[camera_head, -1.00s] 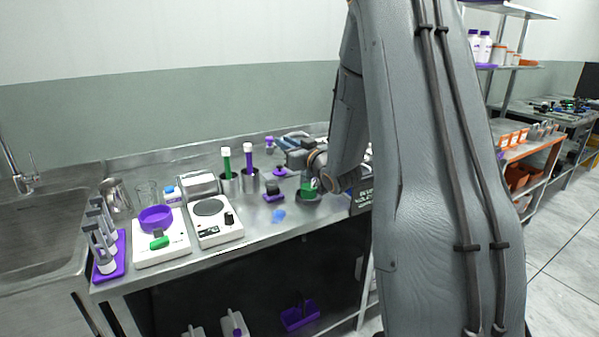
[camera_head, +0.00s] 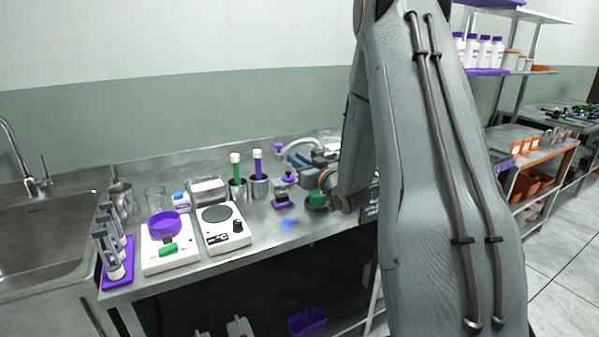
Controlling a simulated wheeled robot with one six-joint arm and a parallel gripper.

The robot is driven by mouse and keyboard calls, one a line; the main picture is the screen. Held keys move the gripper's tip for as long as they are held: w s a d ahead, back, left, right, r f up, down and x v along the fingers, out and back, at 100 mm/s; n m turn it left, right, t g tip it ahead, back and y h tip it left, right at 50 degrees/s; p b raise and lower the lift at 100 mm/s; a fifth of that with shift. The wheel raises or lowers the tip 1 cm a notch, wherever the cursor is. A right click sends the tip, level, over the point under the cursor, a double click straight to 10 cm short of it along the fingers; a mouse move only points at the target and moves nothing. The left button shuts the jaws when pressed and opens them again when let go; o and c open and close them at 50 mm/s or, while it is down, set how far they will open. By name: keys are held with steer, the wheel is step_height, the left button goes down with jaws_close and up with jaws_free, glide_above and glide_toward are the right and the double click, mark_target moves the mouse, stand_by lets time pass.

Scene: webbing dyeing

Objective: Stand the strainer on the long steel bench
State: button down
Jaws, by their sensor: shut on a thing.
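The long steel bench (camera_head: 275,237) runs along the wall from the sink to behind my arm. My gripper (camera_head: 319,186) is low over its right part, partly hidden by my own arm links. It is shut on a small green piece (camera_head: 316,197), with a dark round rim (camera_head: 316,207) just below. This may be the strainer, but it is too small to be sure. I cannot tell whether the dark rim touches the bench top.
Left of my gripper are a purple-black item (camera_head: 284,197), a blue patch (camera_head: 288,224), steel cups with a green tube (camera_head: 236,168) and a purple tube (camera_head: 257,165), and two white scales (camera_head: 222,229). A purple bowl (camera_head: 164,223) sits on the left scale.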

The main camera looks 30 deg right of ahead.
steer(key=shift+f+p, duration=0.45)
steer(key=shift+f, duration=1.5)
steer(key=c, duration=1.7)
jaws_free()
steer(key=shift+f, duration=0.2)
